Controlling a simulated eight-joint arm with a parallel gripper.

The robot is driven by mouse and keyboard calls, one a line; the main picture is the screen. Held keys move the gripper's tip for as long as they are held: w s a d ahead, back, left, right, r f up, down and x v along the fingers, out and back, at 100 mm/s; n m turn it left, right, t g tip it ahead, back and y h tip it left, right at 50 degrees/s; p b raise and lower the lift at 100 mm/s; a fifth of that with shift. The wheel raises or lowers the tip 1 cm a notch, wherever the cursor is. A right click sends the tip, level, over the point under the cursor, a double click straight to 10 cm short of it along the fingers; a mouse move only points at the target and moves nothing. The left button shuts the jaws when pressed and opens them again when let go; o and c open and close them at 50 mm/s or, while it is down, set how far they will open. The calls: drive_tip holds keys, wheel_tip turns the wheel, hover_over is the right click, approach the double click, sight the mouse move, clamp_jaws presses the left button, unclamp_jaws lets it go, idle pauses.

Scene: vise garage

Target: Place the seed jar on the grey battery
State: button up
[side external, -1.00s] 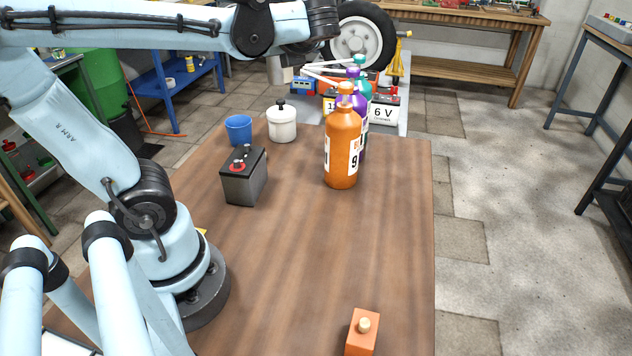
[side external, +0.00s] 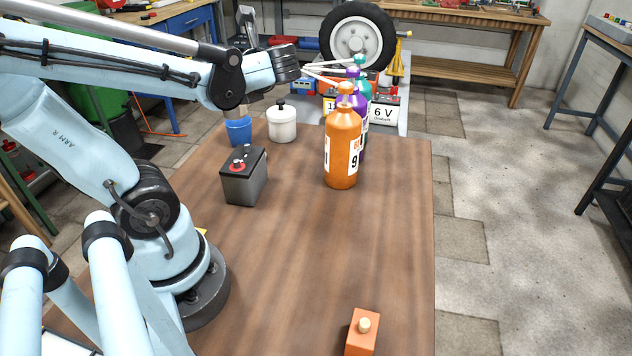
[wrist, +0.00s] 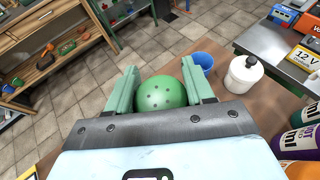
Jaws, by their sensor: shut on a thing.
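The grey battery (side external: 245,180), a grey block with a black top and a red ring on it, stands upright on the wooden table. My gripper (wrist: 159,70) is shut on a round green thing (wrist: 162,93) with small dark dots, which looks like the domed top of the seed jar. It sits between the two green fingers; its lower part is hidden by my wrist. In the side external view my gripper is mostly hidden behind my arm, beyond the battery near the blue cup (side external: 238,131). Nothing rests on the battery.
A white lidded jar (side external: 282,124) stands beside the blue cup, behind the battery. An orange bottle (side external: 342,150) with purple and teal ones behind it stands to the right. An orange block (side external: 362,335) lies near the front. The table (side external: 290,260) between is clear.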

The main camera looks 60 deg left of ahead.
drive_tip(key=shift+f, duration=3.8)
drive_tip(key=shift+f, duration=0.6)
drive_tip(key=o, duration=1)
drive_tip(key=shift+o, duration=0.2)
drive_tip(key=shift+r, duration=0.1)
